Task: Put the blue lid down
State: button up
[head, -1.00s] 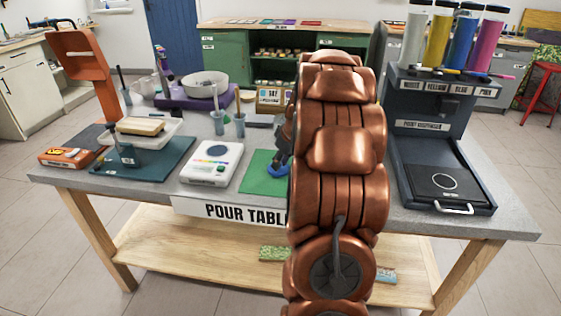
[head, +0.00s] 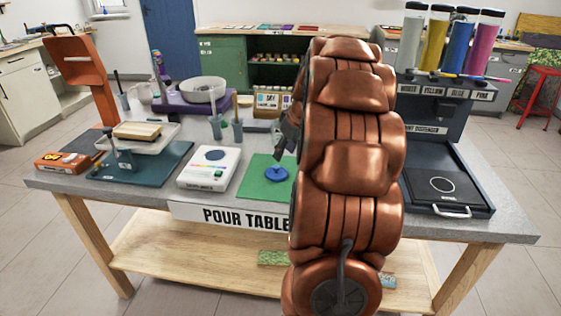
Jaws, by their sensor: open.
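The blue lid (head: 277,174) lies flat on the green mat (head: 262,191) near the front middle of the table. My gripper (head: 284,146) is above and behind the lid, apart from it. It is open and empty as far as I can see. My copper-coloured arm hides part of the gripper and the right part of the green mat.
A white scale (head: 209,170) stands left of the mat. Grey cups with tools (head: 238,131) stand behind it. A dark paint dispenser (head: 437,150) with coloured cylinders fills the right end. A tray (head: 137,141) is on the left.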

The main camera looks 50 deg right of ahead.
jog(key=shift+v, duration=2.4)
jog(key=s+a+f+g+y, duration=0.1)
jog(key=s+a+f+g, duration=0.15)
jog(key=a, duration=1.05)
jog(key=s+a+f+g+y, duration=0.1)
jog(key=s+a, duration=0.2)
jog(key=a, duration=1)
jog(key=s+a+f+g+h, duration=0.1)
jog(key=s+a+f, duration=0.2)
jog(key=s, duration=0.7)
jog(key=s+a+f+g+h, duration=0.1)
jog(key=s+a+f+g, duration=0.1)
jog(key=s+a, duration=0.6)
jog(key=shift+s+a+f, duration=0.25)
jog(key=shift+s+f, duration=0.65)
jog(key=shift+s, duration=0.05)
notch_tip(320, 180, up, 12)
jog(key=p, duration=1.1)
jog(key=shift+w, duration=0.25)
